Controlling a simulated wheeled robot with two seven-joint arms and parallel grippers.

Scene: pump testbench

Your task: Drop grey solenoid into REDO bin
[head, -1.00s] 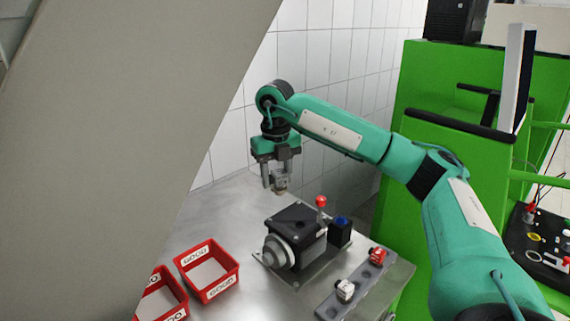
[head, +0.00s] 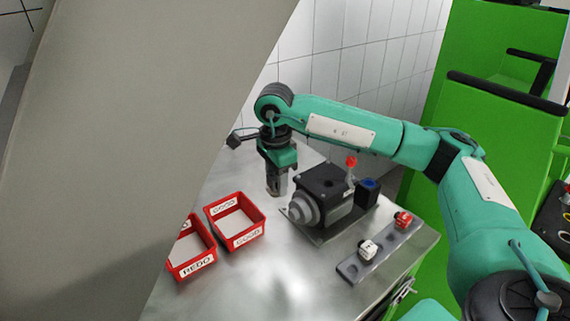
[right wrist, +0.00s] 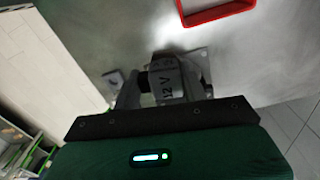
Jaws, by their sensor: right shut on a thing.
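My right gripper (head: 277,188) is shut on the grey solenoid, a small block marked "12 V" in the right wrist view (right wrist: 168,80). The gripper points down, left of the pump and right of the bins, apart from both. In the head view the solenoid is mostly hidden by the fingers. The red REDO bin (head: 192,268) is at the left of the table, its left part hidden behind a large grey surface. The red GOOD bin (head: 247,238) stands beside it, nearer the gripper. Both look empty where visible. My left gripper is not in view.
The black and grey pump (head: 325,190) has a red-topped part (head: 351,162) and a blue-topped block (head: 368,191) beside it. A grey rail (head: 380,248) holds a white (head: 367,249) and a red (head: 402,221) part. The table front is bare.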

